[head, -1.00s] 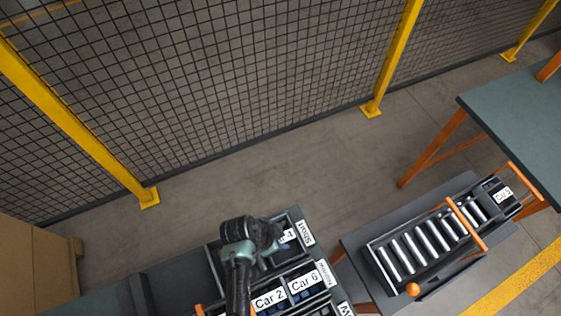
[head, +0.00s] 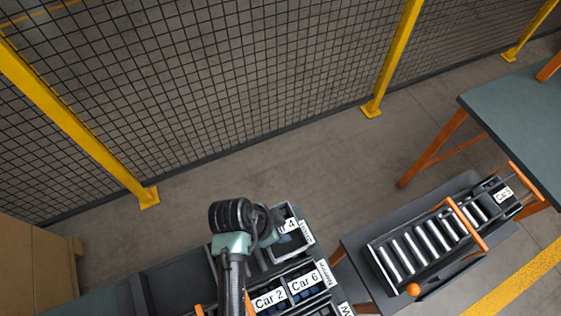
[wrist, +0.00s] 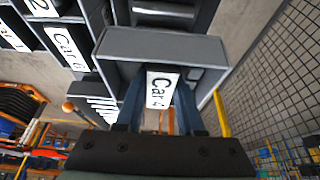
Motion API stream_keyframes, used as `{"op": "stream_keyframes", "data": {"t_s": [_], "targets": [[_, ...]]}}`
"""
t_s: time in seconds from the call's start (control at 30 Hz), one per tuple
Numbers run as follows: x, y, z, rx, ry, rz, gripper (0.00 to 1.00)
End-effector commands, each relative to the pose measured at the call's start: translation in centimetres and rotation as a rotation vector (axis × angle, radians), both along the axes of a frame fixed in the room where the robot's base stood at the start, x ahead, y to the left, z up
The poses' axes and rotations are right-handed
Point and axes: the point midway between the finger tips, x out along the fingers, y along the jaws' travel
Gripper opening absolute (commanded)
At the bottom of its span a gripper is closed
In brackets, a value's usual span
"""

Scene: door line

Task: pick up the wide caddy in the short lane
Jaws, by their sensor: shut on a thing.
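A grey caddy labelled "Car 4" (head: 291,240) is at the short lane, whose "Short" sign (head: 306,233) is partly covered. In the wrist view the caddy (wrist: 190,48) fills the upper middle, its white label between my two dark blue fingers. My gripper (wrist: 160,92) is shut on the caddy; in the head view my gripper (head: 270,238) is partly hidden by my wrist. The caddy looks raised and a little tilted, but I cannot tell how far its underside is clear of the lane.
Caddies "Car 2" (head: 268,299) and "Car 6" (head: 303,283) stand close by in the neighbouring lane. A roller conveyor (head: 420,248) holding another caddy (head: 502,194) lies to the right. A mesh fence (head: 250,80) runs behind, with bare floor between.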

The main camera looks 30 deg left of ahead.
Motion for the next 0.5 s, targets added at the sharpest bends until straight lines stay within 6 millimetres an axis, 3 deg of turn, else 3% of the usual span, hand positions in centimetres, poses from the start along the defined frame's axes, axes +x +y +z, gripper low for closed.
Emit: {"op": "stream_keyframes", "data": {"t_s": [0.5], "targets": [[0.0, 0.0, 4.6, 0.0, -0.001, 0.0, 0.0]]}}
